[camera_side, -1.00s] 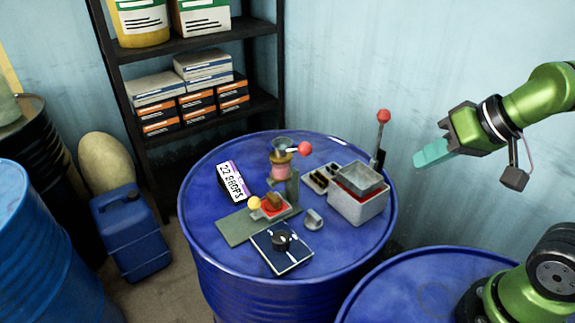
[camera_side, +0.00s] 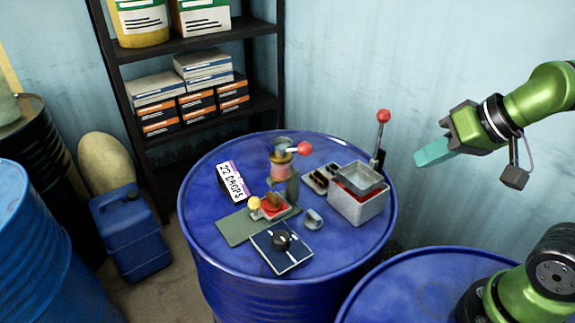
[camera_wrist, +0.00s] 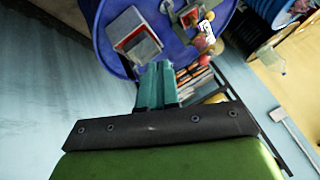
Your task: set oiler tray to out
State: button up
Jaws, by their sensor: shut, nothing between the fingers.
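The oiler (camera_side: 282,165) stands on the blue drum, with a clear cup on top and a red-ball lever at its side. At its foot is a small red tray (camera_side: 271,208) with a yellow knob (camera_side: 254,203) on its left and a brownish piece in it. The tray rests on a green-grey base plate (camera_side: 240,226). My gripper (camera_side: 433,155) is in the air to the right of the drum, well apart from the oiler, with its teal fingers shut and empty. In the wrist view the shut fingers (camera_wrist: 158,84) point toward the drum top.
On the drum top (camera_side: 225,165) are a "22 DROPS" sign (camera_side: 232,181), a dial panel (camera_side: 282,248), a small metal cup (camera_side: 313,219), and a grey box with a red lining (camera_side: 359,200). A red-ball lever (camera_side: 383,117) rises behind the box. A shelf (camera_side: 195,42) stands behind.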

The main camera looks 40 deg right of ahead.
jog(key=shift+o, duration=1.1)
jog(key=shift+a+f, duration=0.1)
jog(key=shift+a, duration=0.05)
jog(key=o, duration=0.5)
jog(key=shift+w+a+f+n+g+y, duration=0.3)
jog(key=shift+w+a+f+n+g, duration=0.1)
jog(key=shift+w+a+f+g, duration=0.4)
jog(key=n+g+h, duration=0.4)
jog(key=n, duration=0.6)
send_over(254, 200)
jog(key=s+a, duration=0.2)
jog(key=a, duration=0.1)
jog(key=shift+f, duration=1.05)
jog(key=d+f, duration=0.1)
jog(key=f, duration=0.4)
jog(key=w+d+f, duration=0.1)
jog(key=f, duration=0.4)
jog(key=w+d+f, duration=0.1)
jog(key=f, duration=0.5)
jog(key=shift+f, duration=0.1)
jog(key=shift+c, duration=0.4)
grip_shut()
